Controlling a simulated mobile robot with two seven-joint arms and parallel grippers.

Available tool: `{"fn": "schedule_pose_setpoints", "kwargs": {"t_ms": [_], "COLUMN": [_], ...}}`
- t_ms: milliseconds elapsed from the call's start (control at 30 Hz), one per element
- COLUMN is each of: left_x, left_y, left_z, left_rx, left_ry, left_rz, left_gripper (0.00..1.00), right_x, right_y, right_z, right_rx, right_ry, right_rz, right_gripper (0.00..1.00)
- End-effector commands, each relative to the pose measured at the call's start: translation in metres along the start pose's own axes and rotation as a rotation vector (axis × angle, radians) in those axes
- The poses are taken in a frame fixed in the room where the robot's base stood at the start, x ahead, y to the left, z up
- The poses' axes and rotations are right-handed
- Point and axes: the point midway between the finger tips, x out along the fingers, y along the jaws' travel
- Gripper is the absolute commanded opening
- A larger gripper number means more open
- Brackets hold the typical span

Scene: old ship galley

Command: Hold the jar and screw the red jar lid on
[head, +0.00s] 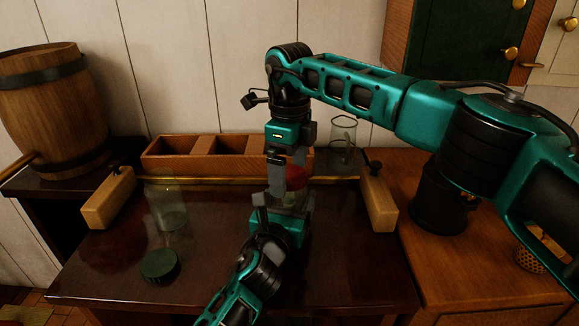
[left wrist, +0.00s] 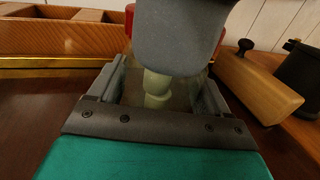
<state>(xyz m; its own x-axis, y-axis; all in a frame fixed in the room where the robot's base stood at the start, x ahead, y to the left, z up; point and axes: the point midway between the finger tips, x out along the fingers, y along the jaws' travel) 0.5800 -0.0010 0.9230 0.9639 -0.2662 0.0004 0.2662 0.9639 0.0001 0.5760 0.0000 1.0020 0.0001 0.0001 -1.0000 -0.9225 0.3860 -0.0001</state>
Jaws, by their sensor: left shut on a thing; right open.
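My left gripper (head: 284,203) comes up from the front and is shut on a glass jar. In the left wrist view the jar (left wrist: 158,90) shows between its two fingers, with pale round contents inside. The red lid (head: 297,179) is at the top of the jar, partly hidden behind my right gripper; I cannot tell whether it is seated. Some red also shows in the left wrist view (left wrist: 130,14). My right gripper (head: 285,186) points down from above, open, its fingers at the lid and jar top. A grey finger covers much of the jar in the left wrist view.
A clear jar (head: 167,208) and a green lid (head: 160,265) are on the dark table at left. Behind are a brass rail (head: 220,181) between wooden blocks (head: 108,200) (head: 379,203), a compartmented wooden box (head: 185,148) and a glass jug (head: 342,145). The table's front right is clear.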

Motion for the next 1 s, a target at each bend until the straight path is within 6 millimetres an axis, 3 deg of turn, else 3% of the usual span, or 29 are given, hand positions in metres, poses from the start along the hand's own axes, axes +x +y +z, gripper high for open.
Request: {"fn": "schedule_pose_setpoints", "kwargs": {"t_ms": [167,600,800,1000], "left_x": [0.0,0.0,0.0,0.0], "left_y": [0.0,0.0,0.0,0.0], "left_z": [0.0,0.0,0.0,0.0], "left_rx": [0.0,0.0,0.0,0.0], "left_ry": [0.001,0.001,0.001,0.001], "left_rz": [0.0,0.0,0.0,0.0], "left_gripper": [0.0,0.0,0.0,0.0], "right_x": [-0.015,-0.103,-0.118,-0.12], "right_y": [0.0,0.001,0.0,0.0], "right_z": [0.0,0.001,0.0,0.0], "right_rx": [0.0,0.001,0.0,-0.001], "right_ry": [-0.001,-0.002,0.0,0.0], "right_rz": [-0.001,-0.002,-0.001,0.0], "right_gripper": [1.0,1.0,1.0,1.0]}}
